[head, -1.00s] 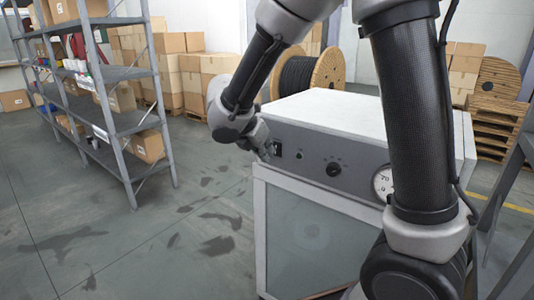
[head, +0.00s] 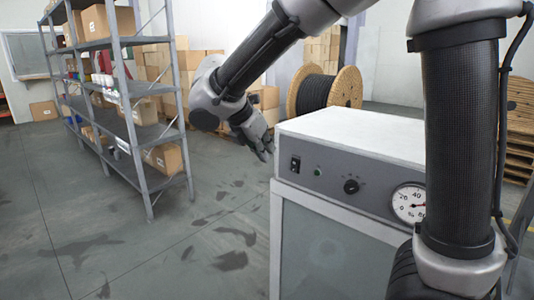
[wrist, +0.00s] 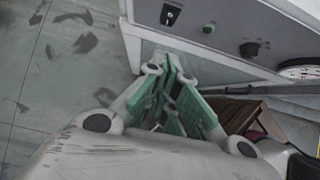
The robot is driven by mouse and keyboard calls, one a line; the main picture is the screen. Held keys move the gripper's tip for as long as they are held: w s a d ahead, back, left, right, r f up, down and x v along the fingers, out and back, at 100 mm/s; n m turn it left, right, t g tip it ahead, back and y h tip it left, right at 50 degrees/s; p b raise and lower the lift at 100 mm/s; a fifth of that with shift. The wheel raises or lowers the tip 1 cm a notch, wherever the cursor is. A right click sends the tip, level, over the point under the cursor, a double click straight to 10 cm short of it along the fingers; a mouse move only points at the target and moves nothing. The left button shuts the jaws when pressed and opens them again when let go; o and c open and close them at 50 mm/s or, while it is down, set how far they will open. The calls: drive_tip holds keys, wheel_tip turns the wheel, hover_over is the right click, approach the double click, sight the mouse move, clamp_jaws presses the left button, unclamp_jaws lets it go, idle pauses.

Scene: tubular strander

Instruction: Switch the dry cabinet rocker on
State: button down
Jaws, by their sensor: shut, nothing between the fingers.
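The dry cabinet (head: 352,140) is a white-topped box with a grey control panel and a glazed front. Its dark rocker (head: 295,164) is at the panel's left end and also shows in the wrist view (wrist: 170,14); I cannot tell which way it is tipped. A small green indicator (head: 318,171) sits right of it; I cannot tell for sure whether it is lit. My gripper (head: 266,154) is left of the panel, apart from the rocker. In the wrist view my gripper's green-padded fingers (wrist: 170,65) are together and empty.
A black knob (head: 351,186) and a round gauge (head: 409,205) are further right on the panel. A metal shelf (head: 130,110) with boxes stands at the left. A cable reel (head: 345,92) stands behind the cabinet. The floor (head: 190,235) left of the cabinet is open.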

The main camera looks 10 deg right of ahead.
sight(294, 166)
drive_tip(key=shift+s+a+f, duration=0.15)
drive_tip(key=shift+a+f, duration=0.05)
drive_tip(key=shift+f, duration=0.45)
drive_tip(key=shift+f, duration=0.1)
drive_tip(key=shift+w+d+r+x, duration=0.2)
drive_tip(key=shift+d+r+x, duration=0.1)
drive_tip(key=shift+x, duration=1.8)
drive_tip(key=shift+w+d+r+x, duration=0.2)
drive_tip(key=shift+d+r+x, duration=0.15)
drive_tip(key=shift+x, duration=1.8)
drive_tip(key=shift+w+d+r+x, duration=0.2)
drive_tip(key=shift+w+d+x, duration=0.1)
drive_tip(key=shift+x, duration=1.8)
